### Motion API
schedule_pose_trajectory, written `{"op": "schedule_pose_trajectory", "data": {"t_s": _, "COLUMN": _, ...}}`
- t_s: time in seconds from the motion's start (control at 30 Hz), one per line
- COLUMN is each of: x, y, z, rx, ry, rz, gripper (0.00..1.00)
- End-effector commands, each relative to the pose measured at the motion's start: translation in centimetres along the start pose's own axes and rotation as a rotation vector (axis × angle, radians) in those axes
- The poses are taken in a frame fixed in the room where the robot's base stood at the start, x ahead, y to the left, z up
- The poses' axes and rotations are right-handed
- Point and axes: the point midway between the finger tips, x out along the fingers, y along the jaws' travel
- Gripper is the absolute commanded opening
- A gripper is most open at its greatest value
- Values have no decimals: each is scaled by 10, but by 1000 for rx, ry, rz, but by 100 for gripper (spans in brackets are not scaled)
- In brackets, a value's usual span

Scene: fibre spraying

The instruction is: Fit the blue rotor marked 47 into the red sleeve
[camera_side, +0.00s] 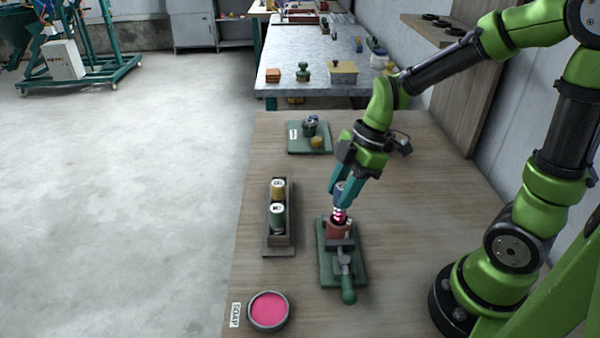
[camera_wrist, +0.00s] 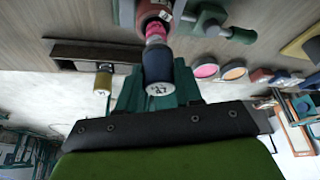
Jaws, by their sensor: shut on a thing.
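The blue rotor (camera_side: 340,191) is held between the teal fingers of my gripper (camera_side: 343,185), above the red sleeve. In the wrist view the number 47 shows on the near end of the blue rotor (camera_wrist: 159,72). Its lower part is bright pink. The red sleeve (camera_side: 338,231) stands in a green clamp fixture (camera_side: 328,268); it also shows at the top of the wrist view (camera_wrist: 148,14). The rotor's pink end is at the sleeve's mouth, roughly in line with it. I cannot tell whether it is touching or slightly inside.
A dish of pink soap (camera_side: 268,310) stands at the front left. A green plate (camera_side: 300,147) with small parts lies behind. Bare wood surrounds the fixture.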

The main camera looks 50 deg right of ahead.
Motion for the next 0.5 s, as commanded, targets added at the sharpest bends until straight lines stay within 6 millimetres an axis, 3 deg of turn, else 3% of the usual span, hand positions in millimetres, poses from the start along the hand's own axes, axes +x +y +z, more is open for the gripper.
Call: {"op": "schedule_pose_trajectory", "data": {"t_s": 0.5, "x": 12, "y": 0, "z": 5, "rx": 1, "ry": 2, "rz": 0, "gripper": 0}}
